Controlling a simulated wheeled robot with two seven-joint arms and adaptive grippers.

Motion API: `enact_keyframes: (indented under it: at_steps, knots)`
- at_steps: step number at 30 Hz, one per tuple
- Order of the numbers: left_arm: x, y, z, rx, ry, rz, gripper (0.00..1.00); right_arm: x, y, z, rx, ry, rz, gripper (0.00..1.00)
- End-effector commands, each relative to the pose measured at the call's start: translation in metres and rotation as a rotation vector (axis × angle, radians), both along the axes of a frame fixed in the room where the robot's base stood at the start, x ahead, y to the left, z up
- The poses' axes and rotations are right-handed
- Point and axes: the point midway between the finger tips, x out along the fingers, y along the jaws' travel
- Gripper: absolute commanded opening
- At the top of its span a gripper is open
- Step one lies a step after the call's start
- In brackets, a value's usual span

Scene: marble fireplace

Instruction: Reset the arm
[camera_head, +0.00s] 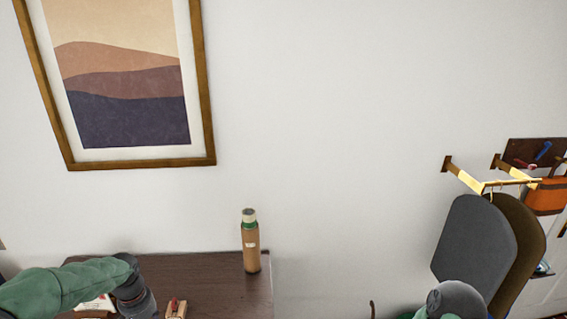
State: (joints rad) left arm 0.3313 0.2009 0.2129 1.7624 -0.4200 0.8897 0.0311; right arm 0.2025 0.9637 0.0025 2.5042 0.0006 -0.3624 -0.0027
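My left arm (65,286) comes in from the left, green with a dark joint that bends down over the wooden table at the bottom edge. Its gripper is out of the picture below. Part of my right arm (455,300), green with a grey joint, shows at the bottom right edge. Its gripper is also out of view. Whether either hand holds anything cannot be seen.
A brown bottle (250,242) stands upright on the dark wooden table (210,277). A small wooden item (176,308) lies near my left arm. A framed picture (125,80) hangs above. Dark panels (474,240) hang from a wall rack (512,181) at right.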

Motion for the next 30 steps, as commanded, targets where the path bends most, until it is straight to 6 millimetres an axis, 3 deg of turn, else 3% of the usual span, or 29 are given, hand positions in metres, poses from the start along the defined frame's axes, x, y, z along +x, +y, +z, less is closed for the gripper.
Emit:
enact_keyframes:
  at_steps: [11,17,23,30]
  knots:
    - [0.002,-0.038,-0.076,-0.066,-0.008,-0.028,0.41,0.001,0.0,-0.031,0.0,-0.002,-0.001,0.39]
    - [0.0,-0.072,-0.136,-0.121,-0.018,-0.042,0.41,0.001,0.0,-0.056,0.0,-0.001,0.0,0.39]
    - [-0.016,-0.128,-0.236,-0.209,-0.024,-0.045,0.41,0.001,0.0,-0.101,0.0,-0.001,0.0,0.39]
    - [-0.055,-0.197,-0.353,-0.301,-0.029,-0.015,0.41,0.001,0.0,-0.157,0.0,-0.001,0.0,0.39]
